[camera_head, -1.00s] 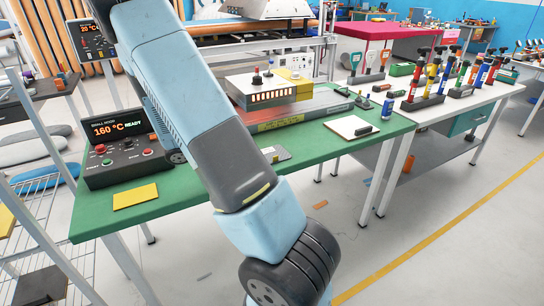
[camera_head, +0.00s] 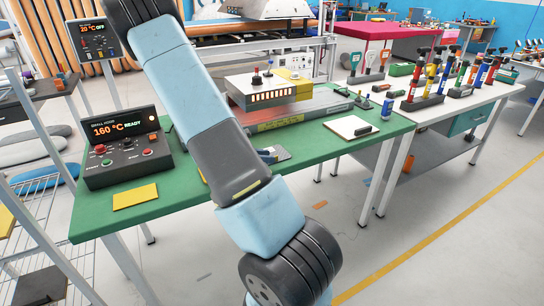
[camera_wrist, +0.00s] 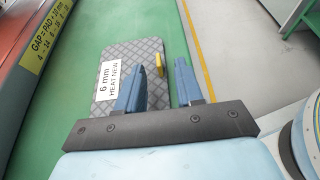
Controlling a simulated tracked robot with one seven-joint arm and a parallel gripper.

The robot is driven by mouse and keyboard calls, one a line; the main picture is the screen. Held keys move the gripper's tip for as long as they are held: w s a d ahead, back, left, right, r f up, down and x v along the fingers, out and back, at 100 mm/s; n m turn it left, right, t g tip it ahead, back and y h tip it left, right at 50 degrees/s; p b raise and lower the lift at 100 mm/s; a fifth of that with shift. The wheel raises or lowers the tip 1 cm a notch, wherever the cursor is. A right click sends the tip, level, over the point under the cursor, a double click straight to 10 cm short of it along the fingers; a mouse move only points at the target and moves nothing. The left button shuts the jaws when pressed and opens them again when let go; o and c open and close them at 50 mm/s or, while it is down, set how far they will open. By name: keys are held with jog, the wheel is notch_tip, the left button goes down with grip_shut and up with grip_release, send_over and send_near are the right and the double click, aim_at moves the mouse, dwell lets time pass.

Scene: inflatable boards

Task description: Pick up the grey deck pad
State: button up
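The grey deck pad (camera_wrist: 150,52) has a diamond tread and a white label (camera_wrist: 109,80) reading "6 mm HEAT NEW". It lies flat on the green table. A small yellow tab (camera_wrist: 159,65) is at its right edge. In the head view part of the pad (camera_head: 283,153) shows beside my arm. My gripper (camera_wrist: 160,65) is open, with its two blue fingers apart and the yellow tab between them in the picture. The left finger overlaps the pad; the right finger is past its right edge. I cannot tell whether either finger touches it. My arm hides part of the pad in the head view.
A red press base with a yellow gap label (camera_wrist: 47,32) borders the left of the wrist view. The black control box (camera_head: 125,147) reads 160 °C READY. A yellow pad (camera_head: 135,196) lies in front of it. A white board (camera_head: 347,127) lies to the right.

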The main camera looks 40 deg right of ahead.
jog(key=shift+x, duration=1.65)
jog(key=shift+c, duration=0.5)
grip_shut()
